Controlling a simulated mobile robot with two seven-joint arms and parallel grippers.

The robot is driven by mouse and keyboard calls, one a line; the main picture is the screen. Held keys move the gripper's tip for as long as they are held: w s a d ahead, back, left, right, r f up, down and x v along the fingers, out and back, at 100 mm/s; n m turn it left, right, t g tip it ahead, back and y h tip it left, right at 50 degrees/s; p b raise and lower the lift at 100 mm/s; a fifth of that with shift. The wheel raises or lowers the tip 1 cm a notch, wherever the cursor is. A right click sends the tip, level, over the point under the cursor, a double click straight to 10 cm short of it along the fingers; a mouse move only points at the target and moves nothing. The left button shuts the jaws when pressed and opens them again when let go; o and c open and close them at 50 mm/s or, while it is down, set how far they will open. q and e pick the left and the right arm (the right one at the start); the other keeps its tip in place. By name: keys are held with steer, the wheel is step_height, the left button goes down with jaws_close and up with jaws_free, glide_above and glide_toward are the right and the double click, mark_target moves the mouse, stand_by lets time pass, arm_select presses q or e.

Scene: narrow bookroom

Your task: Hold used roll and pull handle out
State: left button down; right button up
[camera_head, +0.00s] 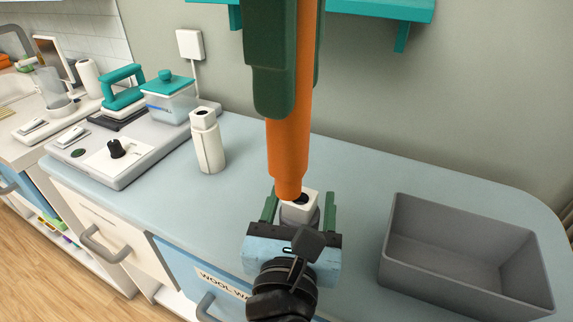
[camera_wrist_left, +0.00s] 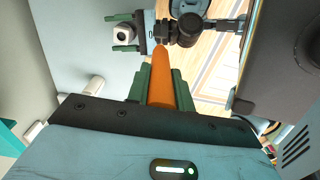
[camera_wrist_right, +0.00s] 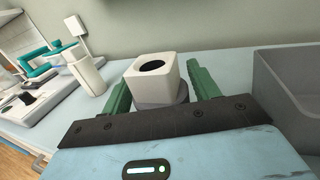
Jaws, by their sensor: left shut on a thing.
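The used roll (camera_head: 300,212), a squarish white block with a dark round hole and a grey lower part, stands on the counter. In the right wrist view the roll (camera_wrist_right: 153,80) shows an empty hole. My right gripper (camera_head: 300,205) is around the roll, with a finger on each side and small gaps visible; it looks open. The orange handle (camera_head: 290,140) is a long rod held in my left gripper (camera_head: 290,88), shut on it high above the counter. Its lower end overlaps the roll in the head view, but the left wrist view (camera_wrist_left: 162,75) shows it apart from the roll.
A grey open bin (camera_head: 470,250) stands right of the roll. Another white roll (camera_head: 208,145) stands to the left. Further left is a grey tray (camera_head: 130,165) with a teal-lidded box (camera_head: 170,100). A teal shelf (camera_head: 380,8) hangs on the wall.

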arm_select(q)
steer(key=shift+s+r, duration=0.15)
steer(key=shift+s, duration=0.1)
arm_select(e)
steer(key=shift+o, duration=1.2)
steer(key=shift+s, duration=0.1)
arm_select(q)
steer(key=shift+d, duration=0.1)
arm_select(e)
steer(key=s+a, duration=0.1)
steer(key=s, duration=1)
steer(key=shift+s+a, duration=0.2)
steer(key=shift+s, duration=0.15)
